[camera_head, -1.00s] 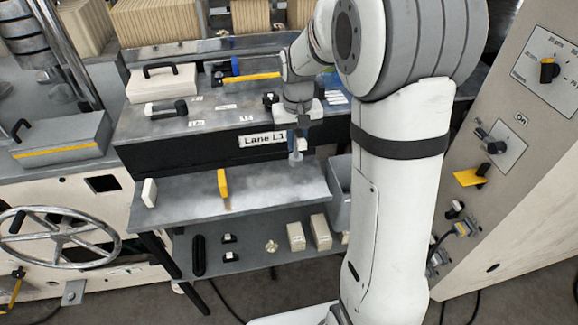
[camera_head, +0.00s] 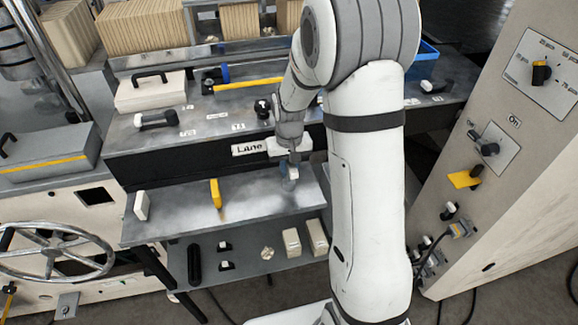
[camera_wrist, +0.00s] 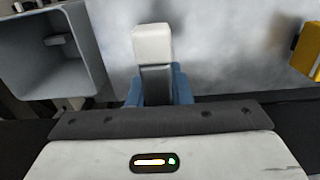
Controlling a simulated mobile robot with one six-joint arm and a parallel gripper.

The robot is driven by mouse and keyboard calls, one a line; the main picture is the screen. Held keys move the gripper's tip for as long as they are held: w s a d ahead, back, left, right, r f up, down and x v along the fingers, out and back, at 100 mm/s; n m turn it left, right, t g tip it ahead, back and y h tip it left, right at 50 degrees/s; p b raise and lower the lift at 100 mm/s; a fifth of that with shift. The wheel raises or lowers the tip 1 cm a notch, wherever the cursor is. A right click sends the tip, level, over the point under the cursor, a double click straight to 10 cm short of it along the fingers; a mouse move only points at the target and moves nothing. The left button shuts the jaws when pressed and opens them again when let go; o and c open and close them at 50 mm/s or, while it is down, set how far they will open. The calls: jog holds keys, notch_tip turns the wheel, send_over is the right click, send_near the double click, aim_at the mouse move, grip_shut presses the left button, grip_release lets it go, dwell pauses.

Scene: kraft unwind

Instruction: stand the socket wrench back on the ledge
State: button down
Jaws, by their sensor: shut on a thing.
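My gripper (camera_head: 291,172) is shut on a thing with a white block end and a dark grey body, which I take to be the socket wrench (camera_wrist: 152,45). The wrist view shows it between my blue fingertips (camera_wrist: 158,92), its white end pointing away from my palm. The ledge (camera_head: 170,222) is the grey metal shelf below the lane sign; it also shows in the wrist view (camera_wrist: 230,50). My gripper is over the right part of the ledge. I cannot tell whether the wrench touches it.
A yellow block (camera_head: 215,193) stands mid-ledge and a white block (camera_head: 141,205) at its left end. A grey open bin (camera_wrist: 50,55) lies beside the ledge. A lower shelf (camera_head: 240,262) holds several small things. The ledge between yellow block and gripper is clear.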

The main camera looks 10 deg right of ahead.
jog(key=shift+f, duration=0.15)
jog(key=c, duration=1.3)
grip_release()
notch_tip(320, 180, up, 12)
jog(key=shift+s+r+b, duration=0.1)
jog(key=shift+r+b, duration=0.1)
jog(key=shift+b, duration=0.35)
jog(key=shift+s+d+r+t, duration=0.1)
jog(key=shift+s+r+t, duration=0.55)
jog(key=shift+s, duration=2.9)
jog(key=shift+s+r+t, duration=0.4)
jog(key=shift+s+r, duration=0.4)
jog(key=shift+s, duration=2.7)
jog(key=shift+s+d+r+t, duration=0.1)
jog(key=shift+s+r+t, duration=0.55)
jog(key=shift+s, duration=2.9)
